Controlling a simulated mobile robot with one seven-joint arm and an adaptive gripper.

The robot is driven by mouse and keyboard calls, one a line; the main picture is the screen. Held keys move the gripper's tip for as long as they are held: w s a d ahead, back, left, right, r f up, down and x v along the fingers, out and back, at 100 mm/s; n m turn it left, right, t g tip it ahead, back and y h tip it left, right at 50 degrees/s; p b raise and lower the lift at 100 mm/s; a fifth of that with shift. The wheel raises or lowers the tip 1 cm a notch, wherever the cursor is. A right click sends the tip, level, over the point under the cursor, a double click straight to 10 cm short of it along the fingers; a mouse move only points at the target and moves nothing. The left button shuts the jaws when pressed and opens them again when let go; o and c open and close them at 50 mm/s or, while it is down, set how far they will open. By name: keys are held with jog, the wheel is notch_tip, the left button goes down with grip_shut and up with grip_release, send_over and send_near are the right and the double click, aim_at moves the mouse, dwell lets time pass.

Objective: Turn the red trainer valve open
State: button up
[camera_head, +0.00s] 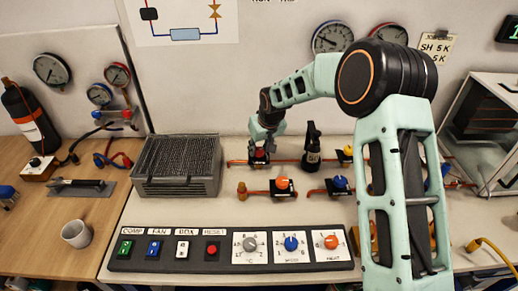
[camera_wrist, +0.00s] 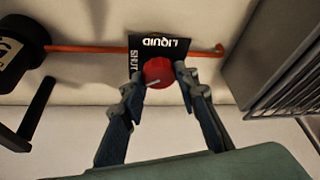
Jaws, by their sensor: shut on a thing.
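The red trainer valve (camera_wrist: 158,73) has a round red knob with a pale pointer line, in front of a black plate (camera_wrist: 150,44) marked LIQUID and SHUT on a copper pipe. My gripper (camera_wrist: 160,78) has one finger on each side of the knob and is shut on it. In the head view my gripper (camera_head: 264,144) reaches down over the red valve (camera_head: 259,155), right of the grey finned unit, and partly hides it. The pointer's exact setting is hard to read.
The grey finned unit (camera_head: 177,168) stands close on the left. A black cylinder (camera_head: 312,150) stands to the right. Orange (camera_head: 282,183) and blue (camera_head: 340,182) valves sit in front. A control panel (camera_head: 222,266) lies along the front.

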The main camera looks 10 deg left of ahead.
jog(key=n+g, duration=0.1)
jog(key=n, duration=0.1)
jog(key=n+y, duration=0.1)
jog(key=n, duration=0.2)
jog(key=shift+w+d+n+g, duration=0.1)
jog(key=shift+w+n+g, duration=0.05)
jog(key=shift+n+g, duration=0.2)
jog(key=n+g, duration=0.1)
jog(key=n, duration=0.2)
jog(key=n+g, duration=0.1)
jog(key=n, duration=0.2)
jog(key=shift+w+g+y+b, duration=0.1)
jog(key=shift+g+y+b, duration=0.2)
jog(key=shift+y, duration=0.1)
jog(key=o, duration=1.1)
jog(key=shift+o, duration=0.2)
jog(key=v, duration=1.2)
